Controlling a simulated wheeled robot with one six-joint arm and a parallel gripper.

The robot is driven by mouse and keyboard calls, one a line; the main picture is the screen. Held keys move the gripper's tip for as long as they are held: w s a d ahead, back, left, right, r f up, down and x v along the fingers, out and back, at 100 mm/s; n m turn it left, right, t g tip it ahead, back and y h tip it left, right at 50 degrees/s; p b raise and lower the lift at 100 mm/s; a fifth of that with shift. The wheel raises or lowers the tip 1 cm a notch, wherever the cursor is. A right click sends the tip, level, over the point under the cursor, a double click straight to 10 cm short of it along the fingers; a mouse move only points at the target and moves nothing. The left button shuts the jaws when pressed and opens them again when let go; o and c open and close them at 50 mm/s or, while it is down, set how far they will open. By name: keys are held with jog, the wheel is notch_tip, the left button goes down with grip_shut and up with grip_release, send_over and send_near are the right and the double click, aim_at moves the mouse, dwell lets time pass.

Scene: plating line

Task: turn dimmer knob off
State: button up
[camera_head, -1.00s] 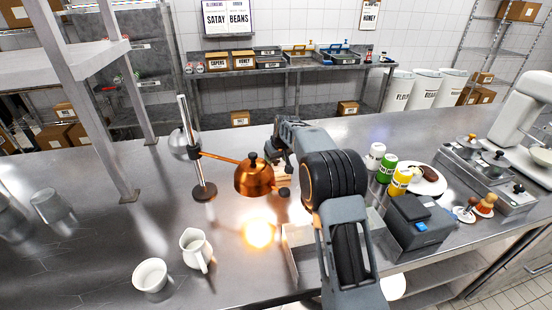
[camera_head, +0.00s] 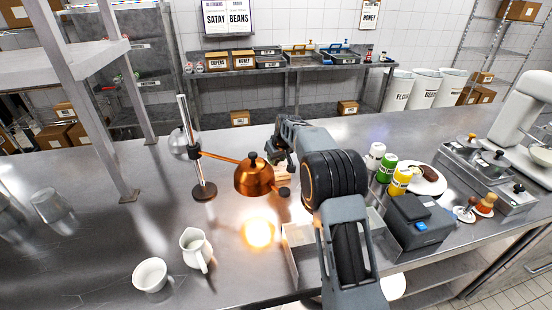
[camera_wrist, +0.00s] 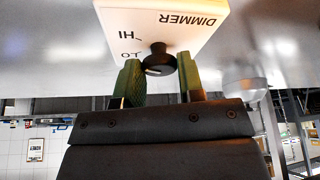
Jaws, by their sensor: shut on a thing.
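The dimmer is a white box (camera_wrist: 190,22) marked DIMMER, HI and LO, shown upside down in the wrist view. Its black knob (camera_wrist: 158,62) sits between the two green finger pads of my gripper (camera_wrist: 157,80), which is shut on it. The knob's pale mark is partly seen near its lower edge, so its exact setting is hard to read. In the head view the copper lamp (camera_head: 253,177) hangs from its stand and is lit, with a bright warm glow on the counter below. My arm hides most of the dimmer there.
A white jug (camera_head: 195,250) and a white cup (camera_head: 151,275) stand at the front left of the steel counter (camera_head: 90,230). Green and yellow containers (camera_head: 387,168) and a dark grey machine (camera_head: 418,222) stand right of my arm. The lamp stand (camera_head: 203,190) is to its left.

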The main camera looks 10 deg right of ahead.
jog(key=n+y, duration=0.1)
jog(key=n, duration=0.4)
jog(key=shift+w+d+g+y, duration=0.15)
jog(key=shift+g+y, duration=0.25)
jog(key=n+p, duration=0.1)
jog(key=n, duration=0.1)
jog(key=n+g+y+p, duration=0.1)
jog(key=n, duration=0.1)
jog(key=shift+r+n+g, duration=0.15)
jog(key=shift+n+g, duration=0.15)
jog(key=n+g+p, duration=0.1)
jog(key=n+p, duration=0.1)
jog(key=p, duration=0.1)
jog(key=n+g+p, duration=0.1)
jog(key=n+p, duration=0.2)
jog(key=shift+w+r, duration=0.2)
jog(key=n+p, duration=0.2)
jog(key=p, duration=0.1)
jog(key=shift+f+g+p, duration=0.2)
jog(key=shift+g+p, duration=0.1)
jog(key=shift+g, duration=0.1)
jog(key=shift+f+n+p, duration=0.15)
jog(key=shift+n+p, duration=0.2)
jog(key=shift+n, duration=0.15)
jog(key=o, duration=0.9)
